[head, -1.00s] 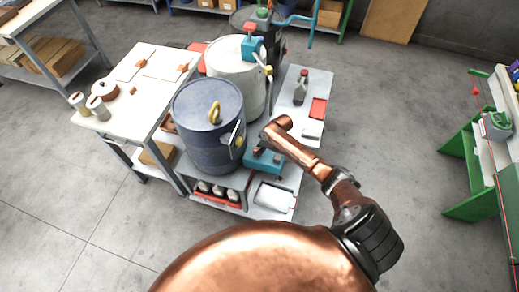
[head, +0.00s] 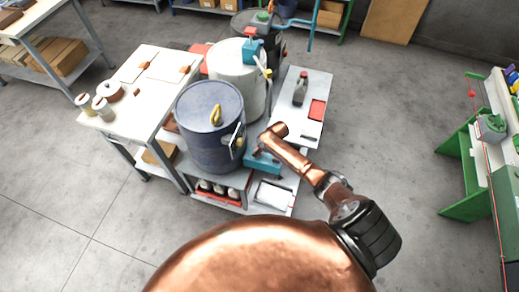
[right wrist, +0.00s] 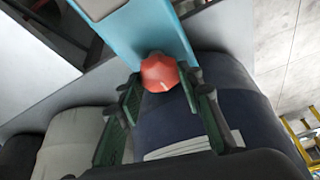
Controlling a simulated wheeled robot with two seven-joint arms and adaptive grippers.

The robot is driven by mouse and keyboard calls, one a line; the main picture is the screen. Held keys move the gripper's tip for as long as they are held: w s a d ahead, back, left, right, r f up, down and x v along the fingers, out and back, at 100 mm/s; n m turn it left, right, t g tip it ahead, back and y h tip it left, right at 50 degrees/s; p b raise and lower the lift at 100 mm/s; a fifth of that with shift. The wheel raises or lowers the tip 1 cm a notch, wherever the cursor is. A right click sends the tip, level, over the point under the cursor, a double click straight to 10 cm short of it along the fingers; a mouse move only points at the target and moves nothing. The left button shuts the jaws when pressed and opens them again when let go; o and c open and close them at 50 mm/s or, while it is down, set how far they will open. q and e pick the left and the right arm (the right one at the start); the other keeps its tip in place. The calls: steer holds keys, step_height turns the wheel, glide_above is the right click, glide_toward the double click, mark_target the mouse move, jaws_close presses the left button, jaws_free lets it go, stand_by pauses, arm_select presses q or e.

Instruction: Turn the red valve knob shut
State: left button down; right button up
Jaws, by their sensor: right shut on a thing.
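The red valve knob (right wrist: 160,72) shows in the right wrist view, at the end of a teal housing (right wrist: 140,30). My right gripper (right wrist: 162,84) has its green fingers on either side of the knob and is shut on it. In the head view a teal unit (head: 262,163) sits beside the dark blue drum, and my copper right arm reaches down to it. I cannot make out the knob or the right fingertips there. My left gripper is in neither current view.
A blue drum (head: 212,122) and a white drum (head: 236,75) stand close left of the arm. A bench (head: 135,72) with jars is at left. A grey surface (head: 308,90) holds a bottle and red tray. Open floor lies to the right, before a green stand (head: 462,165).

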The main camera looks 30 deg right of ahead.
steer(key=o, duration=1.2)
steer(key=shift+c, duration=0.2)
steer(key=shift+r, duration=0.1)
steer(key=v, duration=1.2)
